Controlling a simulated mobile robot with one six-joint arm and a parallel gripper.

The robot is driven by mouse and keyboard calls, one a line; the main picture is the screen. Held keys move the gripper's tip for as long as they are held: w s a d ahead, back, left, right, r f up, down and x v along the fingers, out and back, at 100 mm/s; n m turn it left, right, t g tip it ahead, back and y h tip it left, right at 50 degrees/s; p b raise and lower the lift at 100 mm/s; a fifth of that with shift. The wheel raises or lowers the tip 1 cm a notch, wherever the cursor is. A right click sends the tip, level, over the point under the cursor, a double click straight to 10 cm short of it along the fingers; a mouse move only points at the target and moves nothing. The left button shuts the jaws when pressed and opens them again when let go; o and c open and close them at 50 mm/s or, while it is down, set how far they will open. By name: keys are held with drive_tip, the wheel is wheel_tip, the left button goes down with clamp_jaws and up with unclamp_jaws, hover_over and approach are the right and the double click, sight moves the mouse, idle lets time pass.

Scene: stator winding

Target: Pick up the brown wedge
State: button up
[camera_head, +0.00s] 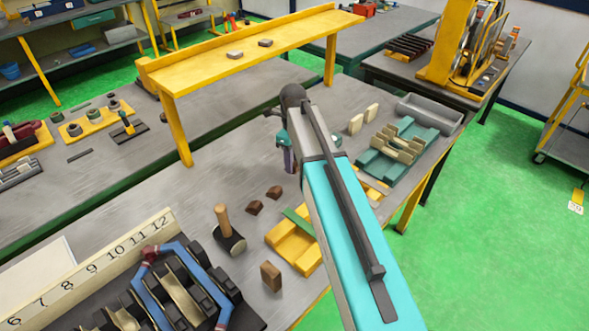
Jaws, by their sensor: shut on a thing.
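My gripper (288,160) is partly hidden behind my own arm. It points down over the grey bench, to the left of the pale blocks. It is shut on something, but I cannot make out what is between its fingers. Two small dark brown wedges lie on the bench below and left of the gripper: one nearer (255,207) and one farther (274,193). Both lie apart from the gripper. A taller brown block (271,276) stands near the bench's front edge.
A mallet (228,232) stands left of a yellow block (292,243). A numbered board (95,265) and a stator with blue coil (165,290) fill the front left. Green fixtures (385,160) and a grey tray (430,113) are right. A yellow shelf (240,42) rises behind.

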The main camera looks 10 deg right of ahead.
drive_tip(key=shift+r+b, duration=0.6)
drive_tip(key=shift+r, duration=1.75)
